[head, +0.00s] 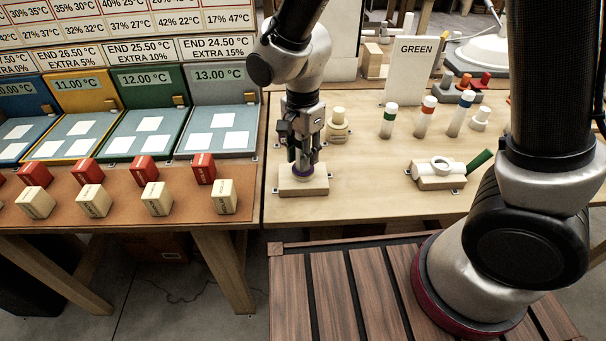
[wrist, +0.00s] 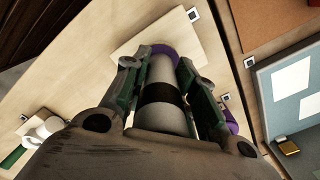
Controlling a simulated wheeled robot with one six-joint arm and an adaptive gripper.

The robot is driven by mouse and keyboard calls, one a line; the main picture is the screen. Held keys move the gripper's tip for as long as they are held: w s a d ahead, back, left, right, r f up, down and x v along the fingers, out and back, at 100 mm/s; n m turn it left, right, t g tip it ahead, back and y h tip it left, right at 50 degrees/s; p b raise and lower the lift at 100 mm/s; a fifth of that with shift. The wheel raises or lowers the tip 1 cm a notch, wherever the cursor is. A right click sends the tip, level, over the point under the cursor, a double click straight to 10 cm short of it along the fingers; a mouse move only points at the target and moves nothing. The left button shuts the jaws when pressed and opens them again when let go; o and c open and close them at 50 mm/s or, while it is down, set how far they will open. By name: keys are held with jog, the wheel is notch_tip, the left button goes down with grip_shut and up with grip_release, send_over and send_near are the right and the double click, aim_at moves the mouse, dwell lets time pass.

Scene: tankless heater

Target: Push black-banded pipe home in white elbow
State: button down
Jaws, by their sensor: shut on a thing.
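My gripper (head: 303,158) points down over a wooden block (head: 316,186) near the left front of the light wooden table. It is shut on the black-banded pipe (wrist: 161,94), which is pale grey-white with a wide black band between the fingers in the wrist view. The pipe's far end meets a purple ring (wrist: 163,50) above the block. The purple also shows in the head view (head: 302,175). More purple (wrist: 232,127) shows beside the right finger. The white elbow is mostly hidden by my fingers, and I cannot tell how deep the pipe sits in it.
A cream fitting (head: 338,123) stands just right of my gripper. Green-, red- and blue-banded pipes (head: 388,120) stand further right. Red and cream blocks (head: 204,168) line the left table.

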jog(key=shift+f, duration=0.85)
dwell(0.6)
jog(key=c, duration=1.1)
grip_release()
jog(key=shift+o, duration=0.2)
notch_tip(320, 180, up, 12)
